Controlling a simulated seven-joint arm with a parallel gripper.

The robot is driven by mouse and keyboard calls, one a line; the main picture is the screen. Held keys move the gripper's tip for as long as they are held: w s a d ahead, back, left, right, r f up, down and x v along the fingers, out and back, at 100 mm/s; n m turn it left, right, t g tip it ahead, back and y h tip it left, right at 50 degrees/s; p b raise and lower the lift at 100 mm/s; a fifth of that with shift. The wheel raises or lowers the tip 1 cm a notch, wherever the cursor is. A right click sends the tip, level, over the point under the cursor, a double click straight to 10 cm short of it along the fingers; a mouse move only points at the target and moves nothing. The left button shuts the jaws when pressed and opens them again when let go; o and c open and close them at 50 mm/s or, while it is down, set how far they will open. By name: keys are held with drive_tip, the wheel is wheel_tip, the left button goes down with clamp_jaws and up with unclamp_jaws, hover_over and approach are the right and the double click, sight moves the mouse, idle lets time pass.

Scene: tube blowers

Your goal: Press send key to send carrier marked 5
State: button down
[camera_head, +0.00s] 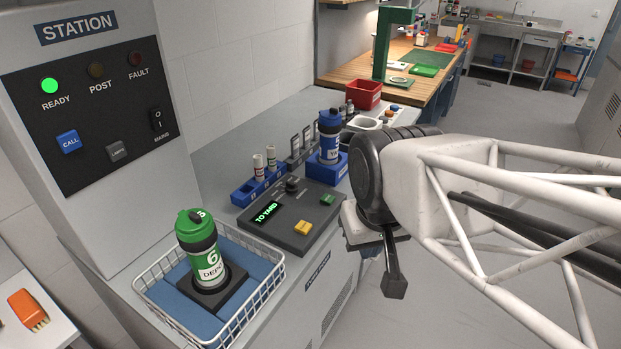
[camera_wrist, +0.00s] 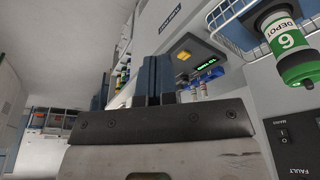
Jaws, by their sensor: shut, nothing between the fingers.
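The sloping dark console (camera_head: 268,232) has a lit display (camera_head: 266,212) reading "TO YARD", a yellow key (camera_head: 303,228), a green key (camera_head: 327,199) and a dark knob (camera_head: 292,184). I cannot read which key is send. A blue carrier (camera_head: 329,140) stands upright in a blue holder (camera_head: 327,170) behind the console; its label seems to start with "YA" and I cannot read a number. My gripper (camera_head: 394,288) is shut and empty, right of the console and apart from it, pointing down. In the wrist view its fingers (camera_wrist: 153,82) are together, with the yellow key (camera_wrist: 183,55) beyond.
A green carrier (camera_head: 200,250) marked 6 DEPOT stands in a white wire basket (camera_head: 262,296) at the front. The station panel (camera_head: 95,110) shows READY lit green, with a CALL key and MAINS switch. A rack (camera_head: 257,184) with small tubes and a red bin (camera_head: 363,94) stand behind.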

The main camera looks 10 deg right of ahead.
drive_tip(key=shift+w, duration=0.1)
drive_tip(key=m+t+y, duration=0.4)
drive_tip(key=m+t, duration=0.2)
drive_tip(key=m, duration=1.6)
hover_over(327, 199)
wheel_tip(327, 199, down, 11)
drive_tip(key=shift+f, duration=0.15)
drive_tip(key=shift+f+n, duration=0.2)
drive_tip(key=shift+n, duration=0.1)
drive_tip(key=shift+f, duration=4.2)
